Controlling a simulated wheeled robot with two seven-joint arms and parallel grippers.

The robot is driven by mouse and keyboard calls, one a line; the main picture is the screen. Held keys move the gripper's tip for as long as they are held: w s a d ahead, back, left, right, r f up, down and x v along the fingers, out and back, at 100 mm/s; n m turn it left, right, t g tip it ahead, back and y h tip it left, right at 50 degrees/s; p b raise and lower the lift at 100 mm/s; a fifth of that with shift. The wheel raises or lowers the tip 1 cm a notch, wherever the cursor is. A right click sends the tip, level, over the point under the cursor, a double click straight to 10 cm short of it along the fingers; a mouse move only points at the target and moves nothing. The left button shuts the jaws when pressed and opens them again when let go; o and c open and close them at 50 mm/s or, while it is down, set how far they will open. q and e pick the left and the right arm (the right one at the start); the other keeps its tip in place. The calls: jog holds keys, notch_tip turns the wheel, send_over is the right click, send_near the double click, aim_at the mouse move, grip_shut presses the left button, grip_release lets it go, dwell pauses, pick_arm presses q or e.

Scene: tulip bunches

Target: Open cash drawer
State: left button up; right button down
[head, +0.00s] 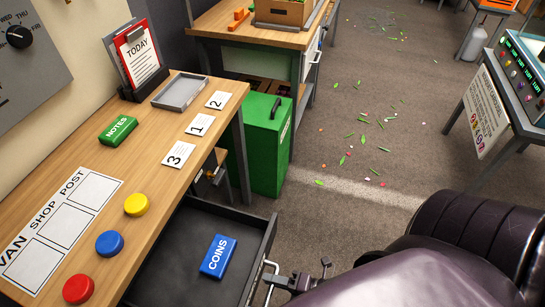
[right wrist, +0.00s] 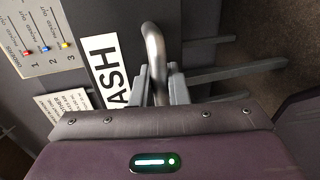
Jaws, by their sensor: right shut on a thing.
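The dark cash drawer (head: 180,245) stands pulled out from under the wooden desk, so its inside shows. A blue block marked COINS (head: 217,257) lies in it. My right gripper (head: 274,280) is at the drawer front, shut on the metal drawer handle (head: 268,267). In the right wrist view, the two fingers (right wrist: 159,88) sit on either side of the curved handle (right wrist: 153,42), beside the white label reading ASH (right wrist: 107,68). My left gripper is not in view.
The desk (head: 150,165) holds red, blue and yellow round buttons, a green NOTES block (head: 118,131), numbered cards and a grey tray (head: 180,92). A green box (head: 266,140) stands beyond the drawer. Open floor with scattered leaves lies right of it.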

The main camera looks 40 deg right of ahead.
jog(key=c, duration=1.5)
grip_release()
jog(key=v, duration=0.7)
jog(key=shift+s+d, duration=0.25)
jog(key=shift+s, duration=0.1)
